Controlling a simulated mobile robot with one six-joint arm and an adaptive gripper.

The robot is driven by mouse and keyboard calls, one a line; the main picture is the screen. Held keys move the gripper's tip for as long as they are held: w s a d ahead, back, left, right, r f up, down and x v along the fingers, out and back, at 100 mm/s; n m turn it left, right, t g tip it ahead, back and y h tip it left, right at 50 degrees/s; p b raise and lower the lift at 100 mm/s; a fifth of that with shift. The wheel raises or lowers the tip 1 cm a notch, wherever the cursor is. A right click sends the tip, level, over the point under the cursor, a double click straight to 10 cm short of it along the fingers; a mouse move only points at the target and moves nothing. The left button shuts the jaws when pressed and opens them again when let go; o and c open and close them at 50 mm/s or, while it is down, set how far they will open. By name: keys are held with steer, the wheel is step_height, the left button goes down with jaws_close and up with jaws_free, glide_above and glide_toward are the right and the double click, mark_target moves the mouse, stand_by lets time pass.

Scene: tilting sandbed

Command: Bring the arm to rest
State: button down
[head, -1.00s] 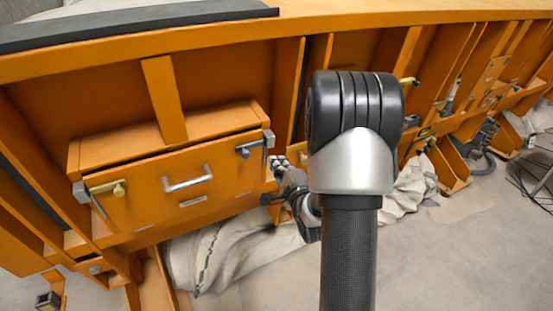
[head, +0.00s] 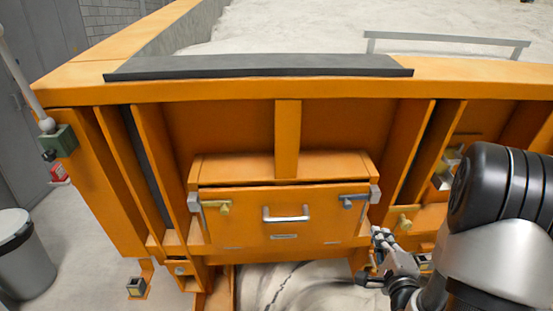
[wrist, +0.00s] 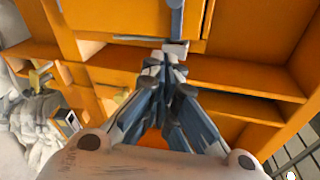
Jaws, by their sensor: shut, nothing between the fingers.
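My gripper (head: 379,255) shows in the head view at the right lower side of an orange drawer box (head: 240,217), in front of the orange sandbed frame. In the wrist view my gripper (wrist: 163,68) has its fingers together, with nothing between them. The fingertips point at the orange frame, close below a grey metal latch part (wrist: 175,48); I cannot tell whether they touch it. My dark and silver arm link fills the right side of the head view and hides part of the frame there.
The drawer box has a silver handle (head: 286,214), a brass latch (head: 222,208) at left and a dark blue latch (head: 352,201) at right. Pale sand (head: 300,27) lies in the bed above. A grey bin (head: 22,255) stands at far left. The floor at lower left is mostly clear.

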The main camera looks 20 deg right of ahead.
steer(key=a+r+n+g+y, duration=0.1)
steer(key=a+r+n+g, duration=0.2)
steer(key=a+n, duration=0.4)
steer(key=a+r+n+g+y, duration=0.2)
steer(key=a+r+n+g, duration=0.1)
steer(key=a+n, duration=0.35)
steer(key=s+a+r+n+g+y, duration=0.1)
steer(key=s+a+n, duration=0.4)
steer(key=s, duration=0.5)
steer(key=s+a+r+n+g+y, duration=0.1)
steer(key=s+a+n+g, duration=0.3)
steer(key=s+a, duration=0.5)
steer(key=shift+s+a+n+y, duration=0.35)
steer(key=shift+s+n+y, duration=0.3)
steer(key=shift+n, duration=0.4)
steer(key=c, duration=2.3)
jaws_free()
